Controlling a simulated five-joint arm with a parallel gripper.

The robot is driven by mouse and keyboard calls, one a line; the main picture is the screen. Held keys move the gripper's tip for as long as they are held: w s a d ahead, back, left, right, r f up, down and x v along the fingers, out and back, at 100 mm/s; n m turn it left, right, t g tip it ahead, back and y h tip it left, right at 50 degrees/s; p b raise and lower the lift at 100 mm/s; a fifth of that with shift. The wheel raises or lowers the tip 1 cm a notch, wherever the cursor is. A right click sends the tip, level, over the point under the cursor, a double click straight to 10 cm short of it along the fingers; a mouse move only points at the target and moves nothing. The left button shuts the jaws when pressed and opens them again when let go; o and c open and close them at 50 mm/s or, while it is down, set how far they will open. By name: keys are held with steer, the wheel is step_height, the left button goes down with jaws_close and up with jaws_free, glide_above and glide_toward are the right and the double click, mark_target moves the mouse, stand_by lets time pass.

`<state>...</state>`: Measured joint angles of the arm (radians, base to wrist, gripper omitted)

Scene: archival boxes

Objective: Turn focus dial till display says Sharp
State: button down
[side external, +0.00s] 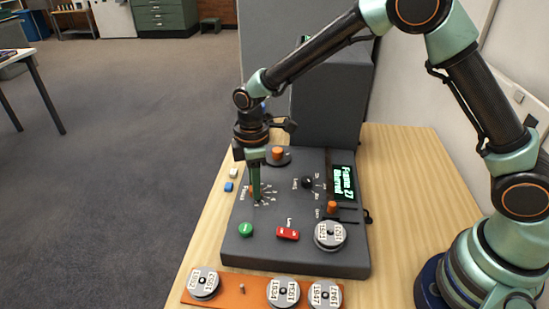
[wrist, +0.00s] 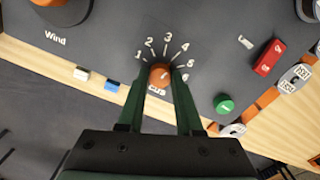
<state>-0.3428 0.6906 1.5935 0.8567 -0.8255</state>
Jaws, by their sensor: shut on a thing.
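The focus dial (wrist: 159,74) is a small orange knob on the grey panel, ringed by the numbers 1 to 6, with its label partly covered. My gripper (wrist: 160,80) is shut on the dial, with one green finger on each side. In the side view my gripper (side external: 256,197) points straight down at the panel, and its fingers hide the dial. The exact setting of the dial's pointer is too small to tell. The display (side external: 344,184) is lit with green text; its upper line looks like "Frame 17" and its lower line like "Blurred".
The grey panel (side external: 300,258) carries an orange Wind knob (side external: 278,153), a black-knobbed lever (side external: 308,183), an orange knob (side external: 332,207), a green button (side external: 246,230), a red switch (side external: 288,234) and a labelled reel (side external: 330,236). An orange tray (side external: 243,288) with several reels lies in front.

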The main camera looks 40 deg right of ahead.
steer(key=shift+m, duration=2.8)
steer(key=c, duration=0.6)
jaws_free()
steer(key=shift+r, duration=0.1)
steer(key=shift+r, duration=6)
